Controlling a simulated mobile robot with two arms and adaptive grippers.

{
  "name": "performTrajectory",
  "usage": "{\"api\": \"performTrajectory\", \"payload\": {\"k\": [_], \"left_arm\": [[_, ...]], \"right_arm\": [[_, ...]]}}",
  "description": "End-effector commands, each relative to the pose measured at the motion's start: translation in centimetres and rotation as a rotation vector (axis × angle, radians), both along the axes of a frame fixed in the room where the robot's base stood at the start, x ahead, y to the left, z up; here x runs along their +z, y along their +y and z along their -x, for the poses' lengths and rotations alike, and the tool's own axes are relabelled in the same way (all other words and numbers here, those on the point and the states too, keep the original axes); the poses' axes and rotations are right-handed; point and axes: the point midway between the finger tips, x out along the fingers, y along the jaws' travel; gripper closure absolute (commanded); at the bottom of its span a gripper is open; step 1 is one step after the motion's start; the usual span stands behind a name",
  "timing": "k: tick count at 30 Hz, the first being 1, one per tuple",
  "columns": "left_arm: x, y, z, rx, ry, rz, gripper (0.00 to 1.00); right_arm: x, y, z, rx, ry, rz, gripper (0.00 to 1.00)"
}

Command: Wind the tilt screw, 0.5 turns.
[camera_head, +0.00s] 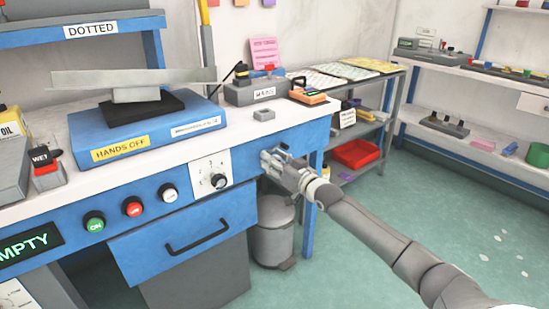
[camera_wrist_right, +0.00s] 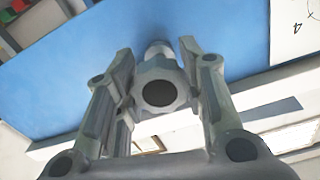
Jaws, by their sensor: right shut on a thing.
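My right gripper (camera_head: 272,157) is at the right end of the bench's blue front, right of the dial. It is shut on the screw head, with one finger on each side in the right wrist view. In the head view the gripper hides the screw. My left gripper is in neither view.
The dial (camera_head: 219,181) on its white plate and several round buttons line the blue front. A drawer (camera_head: 185,245) hangs below. A grey bin (camera_head: 273,238) stands under the gripper. A blue block marked HANDS OFF (camera_head: 150,135) bears a tilted grey plate (camera_head: 133,78).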

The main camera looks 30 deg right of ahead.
Motion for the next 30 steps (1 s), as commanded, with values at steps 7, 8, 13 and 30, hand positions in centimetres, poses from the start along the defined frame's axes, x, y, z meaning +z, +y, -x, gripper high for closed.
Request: {"api": "performTrajectory", "payload": {"k": [7,8,13,30], "left_arm": [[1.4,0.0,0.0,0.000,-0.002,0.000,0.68],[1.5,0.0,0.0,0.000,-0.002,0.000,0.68],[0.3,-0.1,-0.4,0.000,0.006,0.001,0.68],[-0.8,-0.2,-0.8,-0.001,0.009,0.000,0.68]], "right_arm": [[0.2,0.0,0.0,0.000,-0.013,0.161,0.87],[0.2,0.0,0.0,0.000,-0.014,0.176,0.87],[0.1,0.0,0.0,0.000,-0.020,0.239,0.87],[0.1,0.0,0.0,0.000,-0.024,0.278,0.87]]}}
